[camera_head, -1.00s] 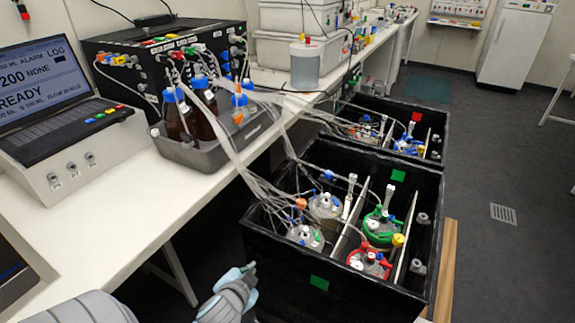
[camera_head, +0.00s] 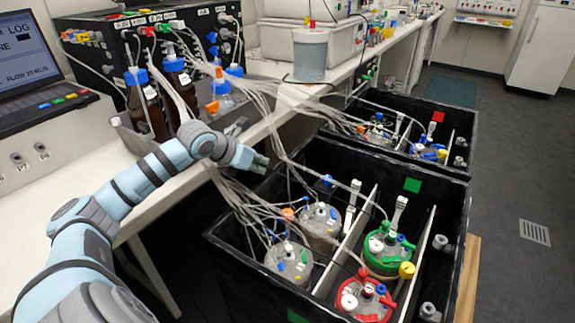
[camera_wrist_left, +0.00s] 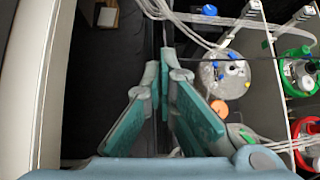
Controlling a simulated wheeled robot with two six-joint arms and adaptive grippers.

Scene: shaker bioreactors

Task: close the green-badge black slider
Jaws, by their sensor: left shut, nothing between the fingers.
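The green-badge black slider (camera_head: 240,262) is the near open-topped black box, with one green badge (camera_head: 412,185) on its far inner wall and another green badge (camera_head: 298,316) at its front, cut by the picture edge. It holds several vessels with tubing. My left gripper (camera_head: 265,165) is shut and empty, above the box's left rim near the bench edge. In the left wrist view its fingers (camera_wrist_left: 165,75) point along the box's dark left wall; contact with the wall cannot be told. My right gripper is not in view.
A second black box (camera_head: 438,168) with a red badge (camera_head: 431,131) stands just beyond. Tubing bundles (camera_head: 275,130) run from the bench bottles to the vessels, close to my left gripper. The white bench (camera_head: 150,200) lies left; open floor (camera_head: 510,200) lies right.

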